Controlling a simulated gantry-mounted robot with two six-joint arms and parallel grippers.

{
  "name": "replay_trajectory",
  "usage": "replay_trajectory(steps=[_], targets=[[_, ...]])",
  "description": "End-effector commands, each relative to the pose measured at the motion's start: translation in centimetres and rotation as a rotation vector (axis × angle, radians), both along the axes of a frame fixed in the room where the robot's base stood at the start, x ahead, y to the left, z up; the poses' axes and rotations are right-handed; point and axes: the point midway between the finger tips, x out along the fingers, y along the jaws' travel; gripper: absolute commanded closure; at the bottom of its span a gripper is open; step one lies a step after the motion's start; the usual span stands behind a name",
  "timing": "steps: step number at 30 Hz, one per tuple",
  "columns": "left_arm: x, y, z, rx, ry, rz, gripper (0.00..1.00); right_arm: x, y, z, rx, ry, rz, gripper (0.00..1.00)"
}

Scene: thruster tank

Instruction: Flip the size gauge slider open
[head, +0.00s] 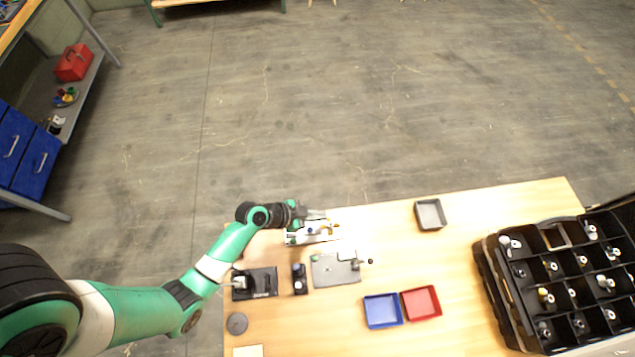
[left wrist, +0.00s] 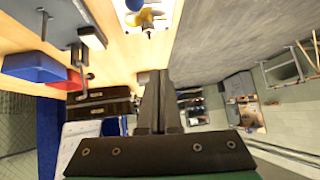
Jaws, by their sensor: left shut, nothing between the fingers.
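My left gripper (head: 322,214) is at the far edge of the table, above and beside a white fixture (head: 318,238) with blue and yellow parts. In the left wrist view its two dark fingers (left wrist: 158,75) are together and empty. A yellow propeller-like part (left wrist: 150,18) lies beyond the fingertips there, apart from them. A flat grey plate (head: 336,270) with a small upright part at its right end lies nearer on the table; it also shows in the left wrist view (left wrist: 55,22). I cannot tell which piece is the size gauge slider. My right gripper is not in view.
A blue tray (head: 383,311), a red tray (head: 421,303) and a grey tray (head: 430,214) stand on the wooden table. Black devices (head: 262,282) (head: 299,278) stand left of the plate. A large black compartment bin (head: 488,290) fills the right end. The table middle is clear.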

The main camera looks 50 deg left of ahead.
Motion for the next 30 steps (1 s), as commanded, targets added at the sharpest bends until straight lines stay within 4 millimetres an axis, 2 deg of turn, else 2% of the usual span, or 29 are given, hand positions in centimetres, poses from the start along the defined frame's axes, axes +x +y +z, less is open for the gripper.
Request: replay_trajectory(steps=[1, 4, 8, 20, 25, 28, 30], targets=[[-2.1, 0.1, 1.5, -0.020, 0.045, 0.027, 1.00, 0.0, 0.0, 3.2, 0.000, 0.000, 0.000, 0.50], [-4.7, 0.3, 1.7, -0.042, 0.092, 0.064, 1.00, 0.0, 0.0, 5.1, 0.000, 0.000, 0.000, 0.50], [-5.7, 0.7, 2.1, -0.051, 0.109, 0.091, 1.00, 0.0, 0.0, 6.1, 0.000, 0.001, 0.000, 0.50], [-5.6, 0.9, 1.9, -0.049, 0.105, 0.096, 1.00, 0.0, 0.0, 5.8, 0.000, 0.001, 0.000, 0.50], [-4.7, 0.7, 0.4, -0.048, 0.104, 0.094, 1.00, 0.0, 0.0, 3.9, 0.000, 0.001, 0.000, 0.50], [-3.7, 0.3, -1.0, -0.047, 0.103, 0.092, 1.00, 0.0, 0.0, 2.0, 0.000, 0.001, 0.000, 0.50], [-2.7, 0.0, -1.8, -0.050, 0.105, 0.092, 1.00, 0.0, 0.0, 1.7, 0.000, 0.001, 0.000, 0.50]])
